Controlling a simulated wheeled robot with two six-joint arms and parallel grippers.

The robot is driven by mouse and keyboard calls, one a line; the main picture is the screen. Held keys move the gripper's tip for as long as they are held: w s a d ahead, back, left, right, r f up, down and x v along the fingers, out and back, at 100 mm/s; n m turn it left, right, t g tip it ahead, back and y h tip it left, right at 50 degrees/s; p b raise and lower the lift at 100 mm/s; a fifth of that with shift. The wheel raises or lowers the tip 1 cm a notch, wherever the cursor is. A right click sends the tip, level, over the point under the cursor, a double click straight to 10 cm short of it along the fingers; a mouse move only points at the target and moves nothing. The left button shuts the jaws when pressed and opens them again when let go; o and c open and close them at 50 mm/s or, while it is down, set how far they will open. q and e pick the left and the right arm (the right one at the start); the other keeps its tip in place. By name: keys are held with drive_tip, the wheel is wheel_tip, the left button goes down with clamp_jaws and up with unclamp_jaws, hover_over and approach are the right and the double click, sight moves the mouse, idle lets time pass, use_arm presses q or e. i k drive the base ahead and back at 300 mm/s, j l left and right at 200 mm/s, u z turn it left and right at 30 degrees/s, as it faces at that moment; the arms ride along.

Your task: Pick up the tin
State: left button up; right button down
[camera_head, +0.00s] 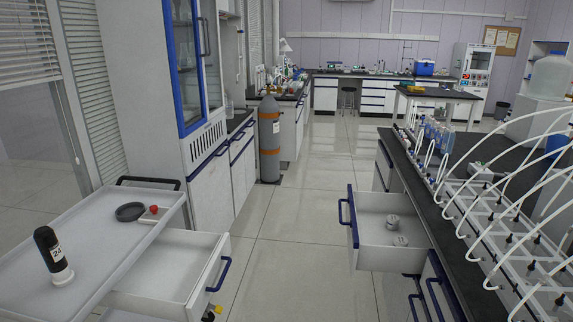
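Two small round grey metal-looking pieces sit in the open white drawer (372,262) of the right-hand bench. The farther piece (392,222) stands near the middle of the drawer, and the nearer piece (400,240) lies closer to me. Either may be the tin; they are too small to tell for sure. Neither of my grippers is in view.
A white cart (110,245) at left carries a black cylinder (49,252) and a dark round dish (130,211); its drawer (185,262) is open. A gas cylinder (269,138) stands by the left cabinets. White tubes arch over the right bench. The central floor (285,240) is clear.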

sight(399, 241)
drive_tip(key=z, duration=0.35)
drive_tip(key=i+j+z, duration=0.1)
drive_tip(key=i+z, duration=0.15)
drive_tip(key=i, duration=0.15)
drive_tip(key=i+j+z, duration=0.25)
drive_tip(key=i, duration=0.15)
drive_tip(key=i+j+z, duration=0.3)
drive_tip(key=i+j, duration=0.65)
drive_tip(key=i, duration=0.2)
